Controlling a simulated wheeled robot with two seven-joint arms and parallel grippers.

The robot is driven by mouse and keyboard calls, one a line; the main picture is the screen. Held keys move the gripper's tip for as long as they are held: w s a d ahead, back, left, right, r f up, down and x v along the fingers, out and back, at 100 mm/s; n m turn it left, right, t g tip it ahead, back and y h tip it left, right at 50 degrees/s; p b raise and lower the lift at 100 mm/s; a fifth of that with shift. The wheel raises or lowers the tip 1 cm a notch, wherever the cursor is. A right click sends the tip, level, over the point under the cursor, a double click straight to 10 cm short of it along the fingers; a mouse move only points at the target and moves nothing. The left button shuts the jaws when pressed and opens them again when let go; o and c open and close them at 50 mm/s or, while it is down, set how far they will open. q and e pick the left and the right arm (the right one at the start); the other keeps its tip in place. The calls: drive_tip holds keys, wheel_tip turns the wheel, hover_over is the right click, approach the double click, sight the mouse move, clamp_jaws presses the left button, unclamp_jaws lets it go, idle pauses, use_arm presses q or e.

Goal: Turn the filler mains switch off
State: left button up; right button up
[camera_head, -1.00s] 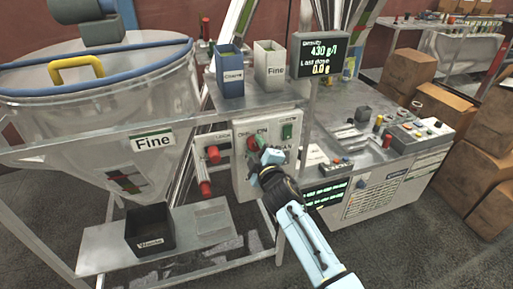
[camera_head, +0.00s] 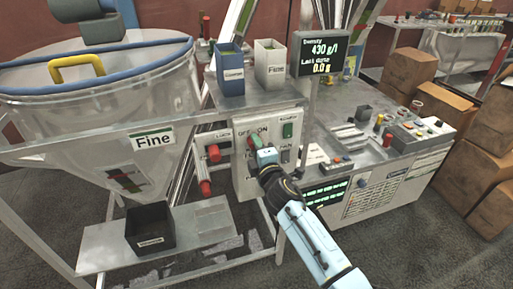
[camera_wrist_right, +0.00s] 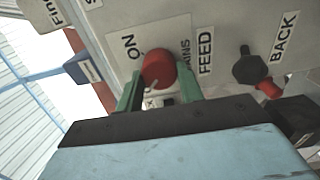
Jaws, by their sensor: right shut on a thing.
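The mains switch is a round red knob (camera_head: 252,143) on the front of the pale control box (camera_head: 241,183), beside the OFF and ON labels. My right gripper (camera_head: 258,147) is at this knob. In the right wrist view, the red knob (camera_wrist_right: 158,69) sits between the two green fingers (camera_wrist_right: 160,88), which are closed on its sides. The ON label (camera_wrist_right: 130,46) shows beside it, and the MAINS label is partly covered. A small pale mark shows on the knob, but I cannot tell its exact setting. My left gripper is not in view.
Red handles (camera_head: 206,188) stick out to the left. Blue (camera_head: 230,75) and white (camera_head: 268,65) cups stand on the shelf above. A display (camera_head: 319,52) stands at upper right. A dark knob (camera_wrist_right: 250,68) is close by in the wrist view.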

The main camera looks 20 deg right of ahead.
drive_tip(key=o, duration=1)
drive_tip(key=s+p, duration=0.1)
drive_tip(key=s, duration=1.2)
drive_tip(key=shift+s+d, duration=0.2)
drive_tip(key=shift+d, duration=0.05)
